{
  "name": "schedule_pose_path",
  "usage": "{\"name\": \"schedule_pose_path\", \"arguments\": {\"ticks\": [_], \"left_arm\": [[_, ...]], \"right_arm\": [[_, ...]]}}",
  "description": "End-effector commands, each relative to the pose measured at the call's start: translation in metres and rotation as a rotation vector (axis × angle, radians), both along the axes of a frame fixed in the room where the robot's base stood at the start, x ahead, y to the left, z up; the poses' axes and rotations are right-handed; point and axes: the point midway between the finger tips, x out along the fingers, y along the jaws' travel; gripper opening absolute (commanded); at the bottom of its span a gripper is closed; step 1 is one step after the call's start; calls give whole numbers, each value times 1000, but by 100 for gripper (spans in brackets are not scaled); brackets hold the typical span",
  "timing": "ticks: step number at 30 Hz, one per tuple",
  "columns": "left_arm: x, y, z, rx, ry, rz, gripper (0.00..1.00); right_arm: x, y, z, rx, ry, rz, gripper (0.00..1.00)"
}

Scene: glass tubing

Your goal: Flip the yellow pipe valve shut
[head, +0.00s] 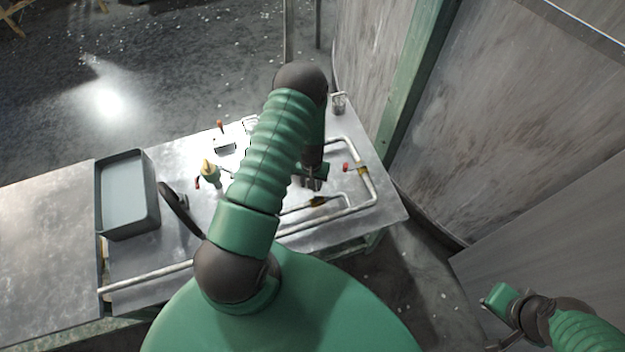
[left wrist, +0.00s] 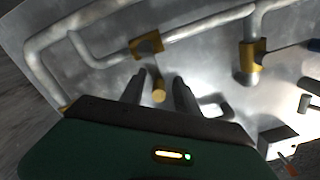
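The yellow pipe valve has a brass-yellow body (left wrist: 147,47) on a grey pipe, and its short yellow handle (left wrist: 160,92) points toward my left gripper. The same valve body (head: 320,202) shows on the near pipe in the head view, partly hidden by my arm. My left gripper (left wrist: 160,90) is open, with one dark finger on each side of the yellow handle. Whether either finger touches it I cannot tell. In the head view the left gripper (head: 313,184) is just above the pipework. My right gripper (head: 492,310) is off the table at the lower right, its fingers unclear.
A red-handled valve (head: 347,167) sits on the right pipe bend. Another brass valve (left wrist: 253,55) with a dark handle is at the right of the wrist view. A grey tray (head: 127,194) is on the metal table's left. Another yellow-topped fitting (head: 209,171) stands mid-table.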

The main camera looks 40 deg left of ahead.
Motion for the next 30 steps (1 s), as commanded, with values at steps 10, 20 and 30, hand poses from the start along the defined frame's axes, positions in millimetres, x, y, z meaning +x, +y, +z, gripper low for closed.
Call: {"name": "schedule_pose_path", "arguments": {"ticks": [10,20,30], "left_arm": [[5,4,3,3,-6,0,39],[5,3,83,6,-11,0,39],[3,2,160,4,-7,0,39]], "right_arm": [[0,0,0,0,0,0,0],[0,0,-3,0,0,0,0],[0,0,-5,0,0,0,0]]}}
